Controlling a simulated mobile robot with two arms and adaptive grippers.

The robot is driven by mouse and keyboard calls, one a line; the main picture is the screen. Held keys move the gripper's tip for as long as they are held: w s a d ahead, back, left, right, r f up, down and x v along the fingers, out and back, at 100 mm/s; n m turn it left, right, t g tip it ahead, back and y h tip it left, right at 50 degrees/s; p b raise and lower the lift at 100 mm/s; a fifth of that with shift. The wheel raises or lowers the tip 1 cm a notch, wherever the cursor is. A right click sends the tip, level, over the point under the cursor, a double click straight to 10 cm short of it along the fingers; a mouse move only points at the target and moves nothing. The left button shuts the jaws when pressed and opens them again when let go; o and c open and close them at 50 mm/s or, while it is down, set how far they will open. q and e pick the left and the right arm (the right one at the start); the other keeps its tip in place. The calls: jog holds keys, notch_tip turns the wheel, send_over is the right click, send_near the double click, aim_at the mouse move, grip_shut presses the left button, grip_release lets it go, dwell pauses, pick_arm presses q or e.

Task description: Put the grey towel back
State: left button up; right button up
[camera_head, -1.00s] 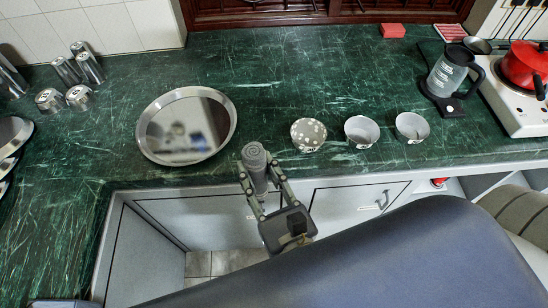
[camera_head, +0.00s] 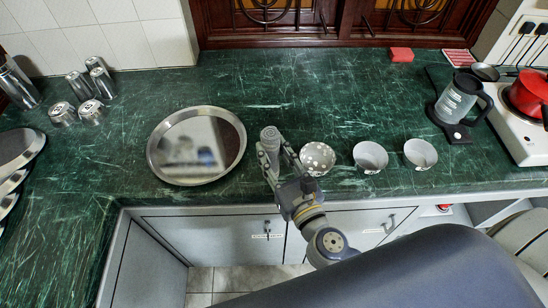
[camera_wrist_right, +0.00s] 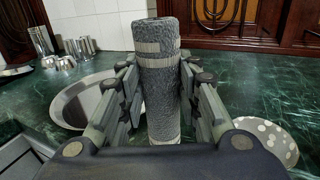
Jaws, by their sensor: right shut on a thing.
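The grey towel is a rolled-up cylinder with pale bands. In the right wrist view the towel (camera_wrist_right: 160,75) stands upright between the fingers of my right gripper (camera_wrist_right: 161,100), which is shut on it. In the head view the towel (camera_head: 270,136) shows from above at the tip of my right gripper (camera_head: 273,156), near the counter's front edge between the steel tray and the speckled bowl. I cannot tell whether its lower end touches the counter. My left gripper is not in view.
A round steel tray (camera_head: 196,146) lies to the left of the towel. A speckled bowl (camera_head: 317,158) and two white bowls (camera_head: 370,157) (camera_head: 420,154) stand to the right. Steel cups (camera_head: 91,111) are at the back left. The green counter (camera_head: 290,85) behind the towel is clear.

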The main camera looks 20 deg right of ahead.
notch_tip(320, 180, down, 4)
jog(key=shift+w+r+b, duration=0.1)
jog(key=shift+b, duration=0.9)
jog(key=o, duration=1.1)
jog(key=shift+c, duration=0.2)
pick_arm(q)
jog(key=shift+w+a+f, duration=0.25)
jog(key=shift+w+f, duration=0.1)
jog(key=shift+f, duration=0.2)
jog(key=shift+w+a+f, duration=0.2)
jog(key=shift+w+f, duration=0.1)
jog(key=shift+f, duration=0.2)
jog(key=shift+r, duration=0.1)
pick_arm(e)
jog(key=shift+r, duration=0.1)
jog(key=shift+s, duration=0.3)
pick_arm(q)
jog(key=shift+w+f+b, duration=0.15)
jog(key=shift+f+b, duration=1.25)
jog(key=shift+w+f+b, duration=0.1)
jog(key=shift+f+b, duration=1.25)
pick_arm(e)
send_near(274, 165)
jog(key=shift+s+d+r, duration=0.15)
jog(key=shift+s+d, duration=0.05)
jog(key=shift+s, duration=0.55)
